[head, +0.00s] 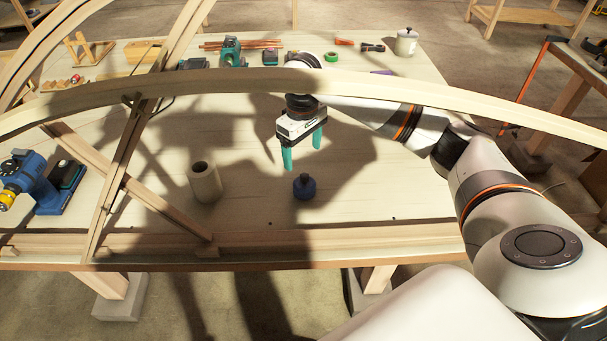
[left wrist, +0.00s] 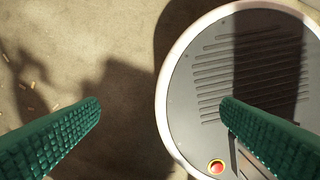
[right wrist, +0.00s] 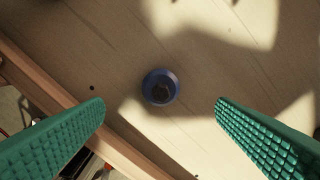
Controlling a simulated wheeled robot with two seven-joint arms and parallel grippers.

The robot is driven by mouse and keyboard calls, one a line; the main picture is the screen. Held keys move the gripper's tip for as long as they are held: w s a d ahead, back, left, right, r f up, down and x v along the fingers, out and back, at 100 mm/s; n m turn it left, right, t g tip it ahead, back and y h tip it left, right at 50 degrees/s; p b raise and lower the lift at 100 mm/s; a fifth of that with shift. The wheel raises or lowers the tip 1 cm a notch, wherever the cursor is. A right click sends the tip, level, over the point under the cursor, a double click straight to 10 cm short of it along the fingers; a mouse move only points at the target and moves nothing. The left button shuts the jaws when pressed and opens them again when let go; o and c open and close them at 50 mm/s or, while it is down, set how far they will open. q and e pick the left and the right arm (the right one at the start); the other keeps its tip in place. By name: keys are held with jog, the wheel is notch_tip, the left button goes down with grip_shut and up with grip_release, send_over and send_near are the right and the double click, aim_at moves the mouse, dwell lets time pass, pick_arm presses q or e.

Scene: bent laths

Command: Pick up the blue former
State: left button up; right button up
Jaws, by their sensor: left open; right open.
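The blue former (head: 304,187) is a small, dark blue round piece with a narrower dark top. It stands upright on the wooden table (head: 400,200), near the front edge. My right gripper (head: 302,158) is open and empty above it, its green fingers pointing down. In the right wrist view the blue former (right wrist: 160,87) lies beyond and between the two fingertips (right wrist: 160,105), touching neither. My left gripper (left wrist: 160,105) is open and empty over the floor and a round grey base part of mine; it does not show in the head view.
A long bent lath (head: 400,90) arches across the view in front of my right arm. A pale cylinder (head: 204,182) stands left of the former. A blue tool (head: 28,178) is at far left. A rail (head: 350,237) runs along the front edge. A lidded pot (head: 406,43) stands at the back.

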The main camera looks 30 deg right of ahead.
aim_at(304, 176)
jog(key=f, duration=0.3)
jog(key=f+p, duration=0.1)
jog(key=f, duration=0.1)
jog(key=shift+s+a, duration=0.2)
jog(key=shift+s, duration=0.2)
jog(key=shift+w+d+f, duration=0.1)
jog(key=shift+f, duration=0.55)
jog(key=f, duration=0.1)
jog(key=f+p, duration=0.1)
jog(key=f, duration=0.1)
jog(key=shift+d+f, duration=0.2)
jog(key=shift+f, duration=0.75)
pick_arm(q)
jog(key=r, duration=0.1)
jog(key=s, duration=0.1)
jog(key=r, duration=0.1)
jog(key=shift+s+a+r, duration=0.25)
jog(key=shift+s+r, duration=0.05)
jog(key=shift+s, duration=0.05)
pick_arm(e)
jog(key=shift+r, duration=0.1)
jog(key=c, duration=1.4)
